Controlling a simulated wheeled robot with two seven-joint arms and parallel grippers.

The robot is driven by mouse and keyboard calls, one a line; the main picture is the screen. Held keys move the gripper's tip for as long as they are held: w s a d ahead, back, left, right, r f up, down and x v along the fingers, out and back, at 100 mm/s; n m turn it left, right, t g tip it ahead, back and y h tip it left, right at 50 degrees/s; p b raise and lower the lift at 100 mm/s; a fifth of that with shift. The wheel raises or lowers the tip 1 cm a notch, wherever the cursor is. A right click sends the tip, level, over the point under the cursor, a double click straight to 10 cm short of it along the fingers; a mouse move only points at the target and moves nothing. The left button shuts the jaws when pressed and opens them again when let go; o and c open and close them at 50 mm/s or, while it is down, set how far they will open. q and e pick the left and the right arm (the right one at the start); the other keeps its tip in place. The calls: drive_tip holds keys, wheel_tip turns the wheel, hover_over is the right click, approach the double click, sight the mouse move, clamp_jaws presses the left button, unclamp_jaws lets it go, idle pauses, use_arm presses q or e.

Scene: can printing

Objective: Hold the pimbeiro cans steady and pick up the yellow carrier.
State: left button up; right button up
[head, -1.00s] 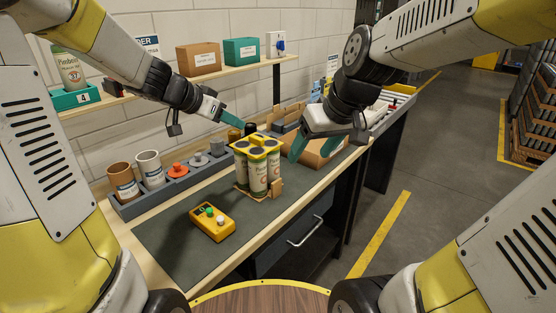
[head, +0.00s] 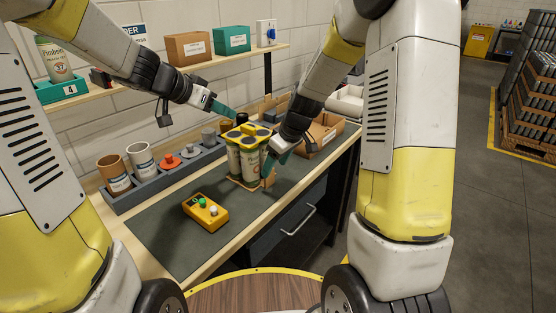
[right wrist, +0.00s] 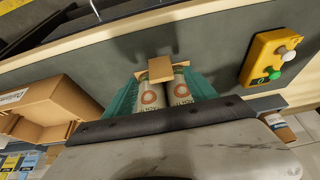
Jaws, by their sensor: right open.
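The yellow carrier (head: 243,132) sits on top of the group of pimbeiro cans (head: 247,164), which stand upright on a wooden base on the bench mat. My right gripper (head: 277,160) is at the right side of the cans. In the right wrist view, its open teal fingers lie on either side of two cans (right wrist: 166,94); whether they touch cannot be told. My left gripper (head: 226,109) is above and behind the carrier, apart from it, with teal fingers seen edge-on, so its opening is unclear.
A yellow button box (head: 205,212) lies on the dark mat (head: 165,235). A grey rack (head: 140,192) with mugs and coloured parts stands along the back left. An open cardboard box (head: 326,132) stands to the right of the cans.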

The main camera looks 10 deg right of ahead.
drive_tip(key=x, duration=0.5)
drive_tip(key=shift+f, duration=0.3)
drive_tip(key=shift+c, duration=0.4)
